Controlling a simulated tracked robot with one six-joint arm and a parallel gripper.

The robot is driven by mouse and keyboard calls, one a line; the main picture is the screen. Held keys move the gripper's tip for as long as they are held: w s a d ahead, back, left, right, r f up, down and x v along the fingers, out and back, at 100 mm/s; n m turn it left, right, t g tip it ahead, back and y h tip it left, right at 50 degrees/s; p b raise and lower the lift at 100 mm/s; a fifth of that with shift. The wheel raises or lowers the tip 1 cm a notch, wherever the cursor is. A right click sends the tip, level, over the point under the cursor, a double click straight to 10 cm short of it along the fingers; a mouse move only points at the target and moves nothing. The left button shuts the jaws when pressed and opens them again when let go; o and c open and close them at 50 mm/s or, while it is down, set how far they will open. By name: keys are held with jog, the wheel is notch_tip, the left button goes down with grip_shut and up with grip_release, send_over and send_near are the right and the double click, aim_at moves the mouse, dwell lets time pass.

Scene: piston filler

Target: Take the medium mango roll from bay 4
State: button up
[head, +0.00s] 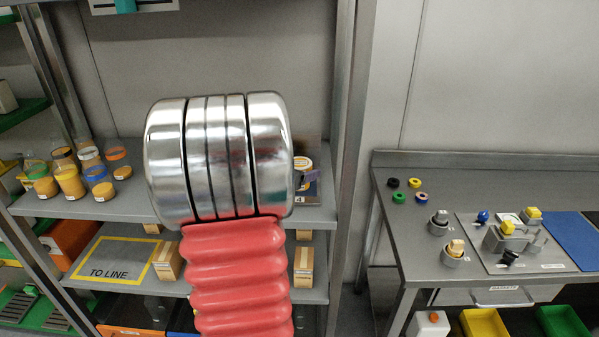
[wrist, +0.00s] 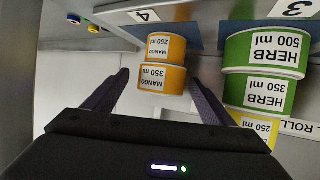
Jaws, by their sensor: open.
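My gripper (wrist: 159,75) is open, with one finger on each side of the 350 ml roll and visible gaps at both sides. In the head view my arm hides most of bay 4. Only part of a roll (head: 302,163) and a dark fingertip (head: 311,176) show at its right edge.
In the wrist view, green herb rolls (wrist: 265,50) and a yellow-labelled 250 ml roll (wrist: 258,127) stand close to my right finger, by plate 3 (wrist: 293,9). In the head view, orange jars (head: 70,183) stand on the shelf at left and a workbench (head: 400,224) at right.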

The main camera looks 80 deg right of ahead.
aim_at(301, 163)
jog(key=shift+x, duration=1.1)
jog(key=shift+c, duration=0.5)
jog(key=c, duration=1.2)
jog(key=shift+r, duration=0.1)
notch_tip(301, 163, up, 10)
jog(key=shift+f, duration=0.1)
